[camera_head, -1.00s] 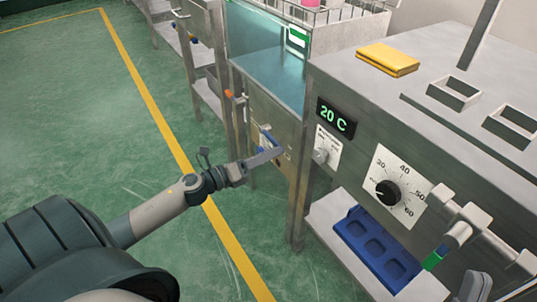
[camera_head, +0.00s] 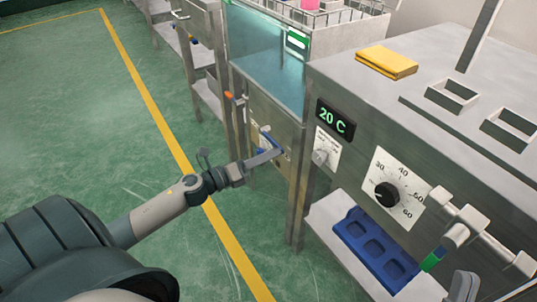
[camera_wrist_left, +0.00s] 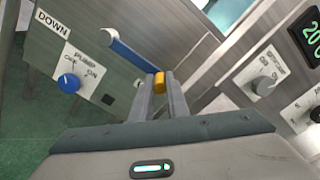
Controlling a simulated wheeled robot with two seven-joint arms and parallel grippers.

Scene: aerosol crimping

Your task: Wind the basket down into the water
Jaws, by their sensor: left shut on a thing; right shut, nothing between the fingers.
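My left gripper (camera_head: 277,154) is at the front panel of the water tank (camera_head: 268,75). In the left wrist view its fingers (camera_wrist_left: 160,86) are shut on the orange knob (camera_wrist_left: 159,80) of a crank with a blue arm (camera_wrist_left: 127,50). The crank arm also shows in the head view (camera_head: 266,141). The metal basket (camera_head: 345,14) is at the top edge of the head view, cut off, with a pink item (camera_head: 310,4) in it. Its depth in the water cannot be told. My right gripper (camera_head: 463,287) is partly visible at the bottom right, shut and empty.
A steel bench (camera_head: 430,125) on the right carries a yellow cloth (camera_head: 386,61), a 20 C display (camera_head: 335,119) and a black dial (camera_head: 386,194). A blue tray (camera_head: 373,250) lies on a low shelf. A pump switch (camera_wrist_left: 68,83) is beside the crank. The floor at left is open.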

